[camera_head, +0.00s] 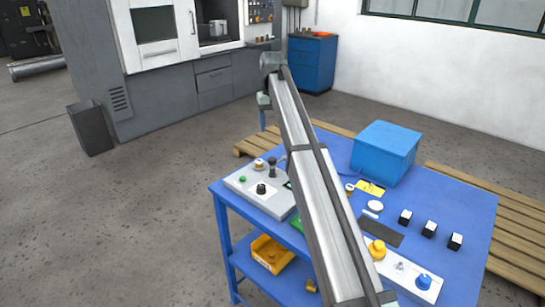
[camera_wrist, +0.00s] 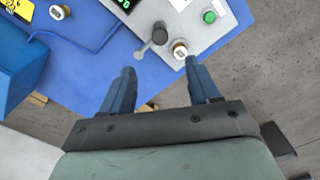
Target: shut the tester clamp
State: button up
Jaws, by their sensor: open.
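The grey tester (camera_head: 240,183) sits at the table's left corner. Its clamp seems to be the dark post (camera_head: 272,168) with a pale lever arm; in the wrist view the dark knob (camera_wrist: 160,32) and pale arm (camera_wrist: 145,49) lie just beyond my fingertips. I cannot tell how far the clamp is closed. A brass-coloured round part (camera_wrist: 180,48) sits beside it, close to my right fingertip in the picture. My gripper (camera_wrist: 160,68) is open and empty, touching nothing I can see. In the head view my gripper (camera_head: 262,120) hangs past the table's far edge.
A blue box (camera_head: 385,153) stands on the blue table (camera_head: 462,205). My arm hides the table's middle. Wooden pallets lie behind.

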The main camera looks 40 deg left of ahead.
aim_at(273, 159)
notch_tip(273, 159, down, 14)
jog(key=shift+r, duration=0.25)
dwell(0.3)
grip_shut()
dwell(0.6)
